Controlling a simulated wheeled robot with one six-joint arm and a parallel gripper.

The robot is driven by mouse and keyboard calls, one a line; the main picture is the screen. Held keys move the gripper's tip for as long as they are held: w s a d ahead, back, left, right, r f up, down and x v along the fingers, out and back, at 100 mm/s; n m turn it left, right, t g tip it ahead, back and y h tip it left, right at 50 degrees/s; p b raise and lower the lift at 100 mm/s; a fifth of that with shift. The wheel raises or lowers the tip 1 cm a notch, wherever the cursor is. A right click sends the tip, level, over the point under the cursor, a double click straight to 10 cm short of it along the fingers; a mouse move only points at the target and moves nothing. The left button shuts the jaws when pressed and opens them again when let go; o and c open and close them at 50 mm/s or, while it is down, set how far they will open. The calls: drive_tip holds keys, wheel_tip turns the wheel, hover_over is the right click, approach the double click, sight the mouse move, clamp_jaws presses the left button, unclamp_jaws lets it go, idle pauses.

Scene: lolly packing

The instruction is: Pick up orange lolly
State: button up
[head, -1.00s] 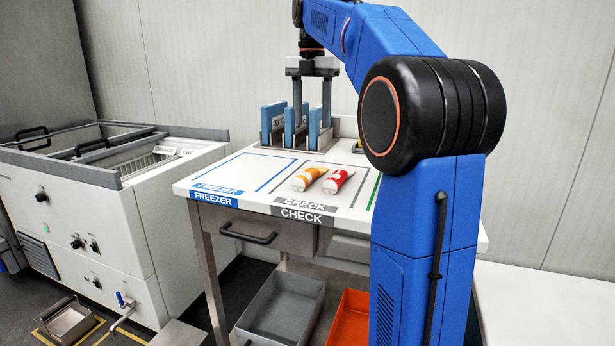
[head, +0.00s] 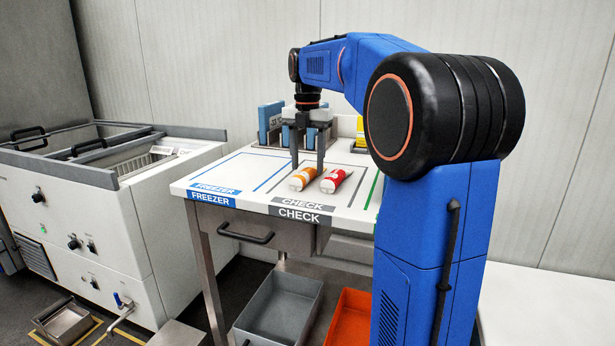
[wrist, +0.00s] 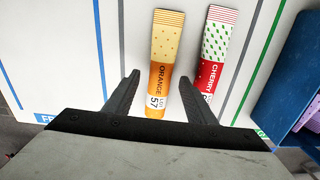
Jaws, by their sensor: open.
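The orange lolly (head: 303,178) lies flat on the white table in the area marked CHECK. In the wrist view it is an orange tube (wrist: 161,80) reading ORANGE, with a pale dotted wrapper end. The red cherry lolly (head: 335,180) lies just right of it; the wrist view shows it too (wrist: 208,75). My gripper (head: 307,168) points down over the table above the lollies, open. In the wrist view my gripper's fingers (wrist: 158,92) are apart; the orange lolly lies between them in the picture and the cherry lolly by the right finger. I see no contact with either lolly.
Blue upright packs in a rack (head: 271,122) stand at the table's back, partly hidden by my gripper. The FREEZER area (head: 235,172) to the left is empty. A grey bin (head: 283,305) and an orange bin (head: 350,318) sit below; a freezer chest (head: 150,190) stands left.

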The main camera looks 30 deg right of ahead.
wheel_tip(320, 180, down, 2)
drive_tip(key=c, duration=1.1)
drive_tip(key=shift+r, duration=0.1)
